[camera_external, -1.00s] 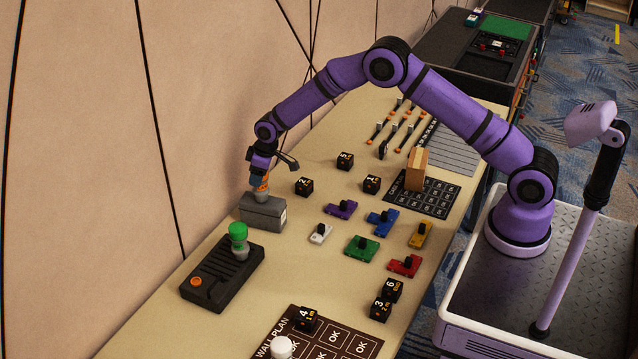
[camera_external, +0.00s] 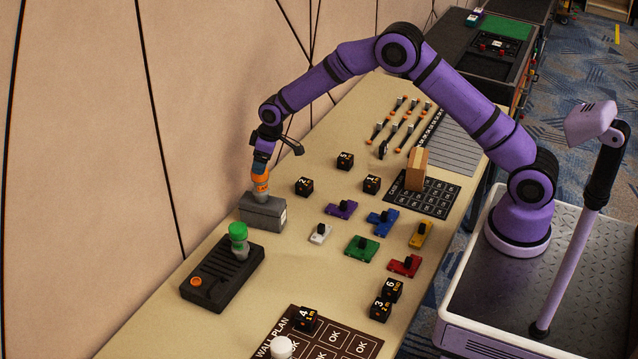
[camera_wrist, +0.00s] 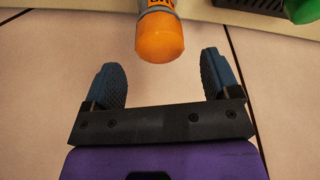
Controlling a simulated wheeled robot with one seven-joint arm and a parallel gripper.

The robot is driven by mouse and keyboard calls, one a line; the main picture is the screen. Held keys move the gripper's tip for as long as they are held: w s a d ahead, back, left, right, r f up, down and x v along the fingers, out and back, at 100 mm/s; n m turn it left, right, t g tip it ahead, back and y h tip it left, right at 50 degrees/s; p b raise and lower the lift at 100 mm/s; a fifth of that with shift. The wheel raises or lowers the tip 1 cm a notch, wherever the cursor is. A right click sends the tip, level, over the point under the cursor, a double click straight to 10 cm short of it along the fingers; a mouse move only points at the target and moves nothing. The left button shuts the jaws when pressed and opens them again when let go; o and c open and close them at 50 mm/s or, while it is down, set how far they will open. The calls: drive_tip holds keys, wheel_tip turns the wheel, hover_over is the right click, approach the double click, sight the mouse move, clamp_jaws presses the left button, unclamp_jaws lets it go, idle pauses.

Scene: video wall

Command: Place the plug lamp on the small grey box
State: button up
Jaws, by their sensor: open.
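The plug lamp with an orange cap (camera_external: 261,184) and grey lower body stands upright on the small grey box (camera_external: 268,215) beside the wall. My gripper (camera_external: 261,167) is just above the lamp, pointing down. In the wrist view, my gripper (camera_wrist: 162,78) has its two blue-grey fingers spread apart with nothing between them. The orange cap (camera_wrist: 160,40) shows beyond the fingertips, apart from them. A second lamp with a green cap (camera_external: 238,233) stands on a black panel (camera_external: 215,285) in front of the box; its green cap is partly in the wrist view (camera_wrist: 303,8).
Black numbered cubes (camera_external: 304,186) and coloured knobbed blocks (camera_external: 362,248) lie to the right of the box. A wooden block (camera_external: 416,172) stands on a dark grid mat. The wall (camera_external: 90,150) is close on the left.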

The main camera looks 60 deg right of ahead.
drive_tip(key=s+f+v, duration=0.1)
drive_tip(key=s+v, duration=0.1)
drive_tip(key=v, duration=0.9)
drive_tip(key=s+d+v, duration=0.1)
drive_tip(key=s+v, duration=0.1)
drive_tip(key=v, duration=0.8)
drive_tip(key=s+d+r+m+t, duration=0.1)
drive_tip(key=s+d+r+m, duration=0.1)
drive_tip(key=s+r, duration=1.05)
drive_tip(key=s+d+m+t+h, duration=0.1)
drive_tip(key=s+d, duration=0.2)
drive_tip(key=s, duration=3.1)
drive_tip(key=shift+m, duration=0.4)
drive_tip(key=shift+d, duration=0.15)
idle(0.7)
